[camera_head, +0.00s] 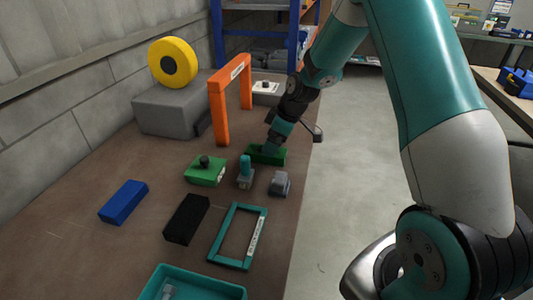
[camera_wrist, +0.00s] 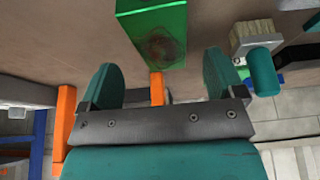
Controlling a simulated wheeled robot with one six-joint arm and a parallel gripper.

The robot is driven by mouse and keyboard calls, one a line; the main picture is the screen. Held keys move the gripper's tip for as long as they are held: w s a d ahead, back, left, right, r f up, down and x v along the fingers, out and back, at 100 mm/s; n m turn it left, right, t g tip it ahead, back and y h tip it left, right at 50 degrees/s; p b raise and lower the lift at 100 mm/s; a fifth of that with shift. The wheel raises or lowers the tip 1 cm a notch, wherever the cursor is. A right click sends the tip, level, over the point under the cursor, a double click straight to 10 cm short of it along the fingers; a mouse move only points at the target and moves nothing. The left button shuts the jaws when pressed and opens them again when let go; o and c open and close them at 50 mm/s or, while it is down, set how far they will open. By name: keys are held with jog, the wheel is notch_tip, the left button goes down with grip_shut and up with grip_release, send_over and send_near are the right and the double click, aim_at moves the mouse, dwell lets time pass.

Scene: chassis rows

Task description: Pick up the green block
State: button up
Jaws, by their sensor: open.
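The green block (camera_head: 278,157) lies on the brown table near its right edge, just right of the orange arch. In the wrist view the green block (camera_wrist: 152,35) is at the top middle, with a dark round patch on its face. My gripper (camera_head: 270,149) is low over the block in the head view and hides part of it. In the wrist view my gripper (camera_wrist: 158,72) has its two teal fingers wide apart, with the block ahead, in line with the gap between them. I cannot tell whether the fingers touch it.
The orange arch (camera_head: 217,112) rises to the left. Blue and black blocks, a teal frame (camera_head: 215,245) and a teal tray lie nearer.

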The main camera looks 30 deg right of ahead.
jog(key=p+x, duration=0.1)
jog(key=x, duration=0.3)
jog(key=shift+a+f, duration=0.2)
jog(key=shift+f, duration=0.1)
jog(key=shift+c, duration=0.2)
jog(key=c, duration=1.3)
jog(key=shift+c, duration=0.2)
jog(key=shift+r, duration=0.1)
notch_tip(320, 180, up, 20)
jog(key=b, duration=0.1)
jog(key=shift+b, duration=0.3)
